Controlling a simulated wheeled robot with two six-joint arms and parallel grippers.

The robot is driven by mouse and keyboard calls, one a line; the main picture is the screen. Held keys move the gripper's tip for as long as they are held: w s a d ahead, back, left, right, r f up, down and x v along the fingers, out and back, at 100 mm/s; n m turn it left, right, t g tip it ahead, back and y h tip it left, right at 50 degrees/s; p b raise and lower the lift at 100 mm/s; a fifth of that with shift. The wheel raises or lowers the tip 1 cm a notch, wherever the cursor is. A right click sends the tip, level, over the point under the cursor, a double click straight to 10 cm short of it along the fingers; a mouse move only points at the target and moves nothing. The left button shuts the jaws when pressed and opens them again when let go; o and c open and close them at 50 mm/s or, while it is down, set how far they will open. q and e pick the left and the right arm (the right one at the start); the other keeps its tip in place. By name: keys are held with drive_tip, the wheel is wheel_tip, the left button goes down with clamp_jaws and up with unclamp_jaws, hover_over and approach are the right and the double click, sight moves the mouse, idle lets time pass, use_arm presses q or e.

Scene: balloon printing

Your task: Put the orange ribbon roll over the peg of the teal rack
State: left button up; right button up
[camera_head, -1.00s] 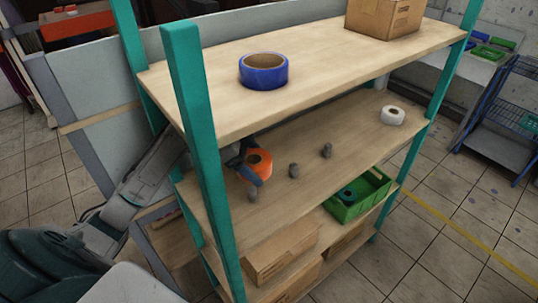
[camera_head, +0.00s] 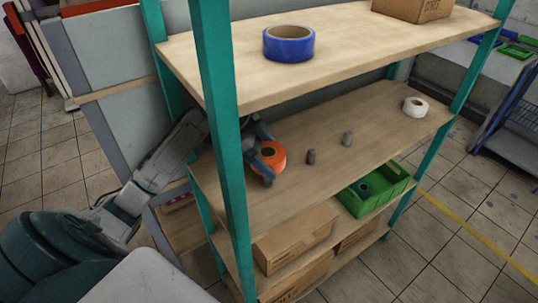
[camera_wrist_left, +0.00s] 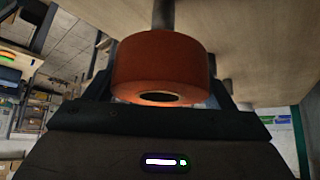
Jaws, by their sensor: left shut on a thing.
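The teal rack (camera_head: 229,190) has wooden shelves. Short grey pegs stand out on its middle shelf: one (camera_head: 347,138) further right, one (camera_head: 311,157) in the middle, and one (camera_head: 268,182) by the roll. My left gripper (camera_head: 268,165) reaches in from the left behind the front post and is shut on the orange ribbon roll (camera_head: 271,155). In the left wrist view the roll (camera_wrist_left: 163,70) sits between the fingers, with a dark peg (camera_wrist_left: 163,14) just behind it. I cannot tell whether the roll is around that peg. My right gripper is not in view.
A blue roll (camera_head: 289,43) lies on the top shelf near a cardboard box (camera_head: 413,8). A white roll (camera_head: 415,107) is at the right of the middle shelf. Below are a green bin (camera_head: 375,203) and cardboard boxes (camera_head: 297,235). The rack's front post stands close to my left arm.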

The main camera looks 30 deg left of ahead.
use_arm(q)
drive_tip(key=shift+f+b, duration=0.75)
drive_tip(key=shift+f, duration=0.2)
drive_tip(key=shift+f+b, duration=0.85)
drive_tip(key=shift+b, duration=0.1)
drive_tip(key=shift+f+b, duration=0.45)
drive_tip(key=shift+b, duration=0.1)
drive_tip(key=shift+f+b, duration=0.45)
drive_tip(key=shift+f, duration=1.25)
drive_tip(key=shift+s, duration=0.1)
